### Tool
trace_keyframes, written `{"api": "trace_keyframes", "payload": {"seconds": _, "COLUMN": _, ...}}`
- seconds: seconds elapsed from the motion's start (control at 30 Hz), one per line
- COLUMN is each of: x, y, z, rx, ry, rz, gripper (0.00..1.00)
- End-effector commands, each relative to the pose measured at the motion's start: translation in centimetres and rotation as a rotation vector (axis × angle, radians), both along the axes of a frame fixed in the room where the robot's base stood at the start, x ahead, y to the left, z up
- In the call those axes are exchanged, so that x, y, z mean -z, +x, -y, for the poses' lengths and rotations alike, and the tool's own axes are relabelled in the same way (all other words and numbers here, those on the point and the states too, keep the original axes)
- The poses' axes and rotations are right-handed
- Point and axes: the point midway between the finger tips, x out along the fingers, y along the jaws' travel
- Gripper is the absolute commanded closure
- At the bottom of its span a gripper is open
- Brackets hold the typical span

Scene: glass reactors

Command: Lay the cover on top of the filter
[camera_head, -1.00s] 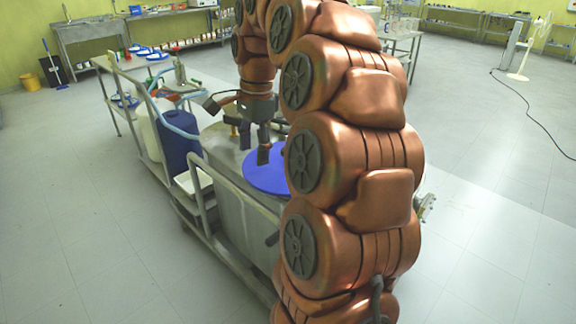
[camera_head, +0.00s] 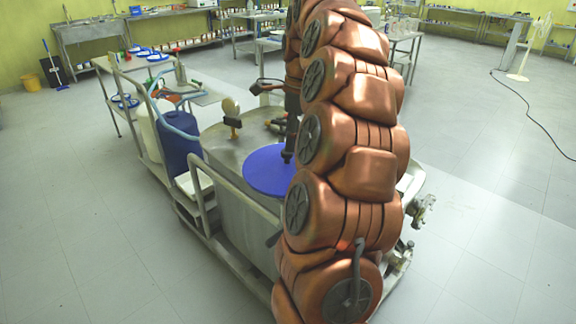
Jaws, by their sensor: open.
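The cover is a flat blue disc (camera_head: 265,172), lying level at the near right end of the top of a grey metal tank (camera_head: 238,208), which I take to be the filter. My arm hides the disc's right edge. I cannot tell whether the disc sits flush on its seat. My gripper (camera_head: 289,152) is open, its dark finger pointing down just above or beside the disc's far right part. The rest of the gripper is hidden behind my arm, and I see nothing held in it.
Fittings (camera_head: 232,118) stand up from the tank's far top. A cart rail (camera_head: 200,180) runs along its left side, beside a blue drum (camera_head: 179,138) and a white container (camera_head: 147,128). Valve fittings (camera_head: 421,210) stick out at the right.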

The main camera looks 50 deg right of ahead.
Motion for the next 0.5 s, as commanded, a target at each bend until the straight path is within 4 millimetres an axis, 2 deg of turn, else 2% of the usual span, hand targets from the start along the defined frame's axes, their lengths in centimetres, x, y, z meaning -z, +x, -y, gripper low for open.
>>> {"api": "trace_keyframes", "payload": {"seconds": 0.27, "x": 0.9, "y": 0.2, "z": -0.1, "rx": -0.002, "ry": 0.000, "rz": -0.001, "gripper": 0.37}}
{"api": "trace_keyframes", "payload": {"seconds": 0.5, "x": 2.9, "y": 0.6, "z": -0.4, "rx": -0.003, "ry": 0.001, "rz": -0.004, "gripper": 0.37}}
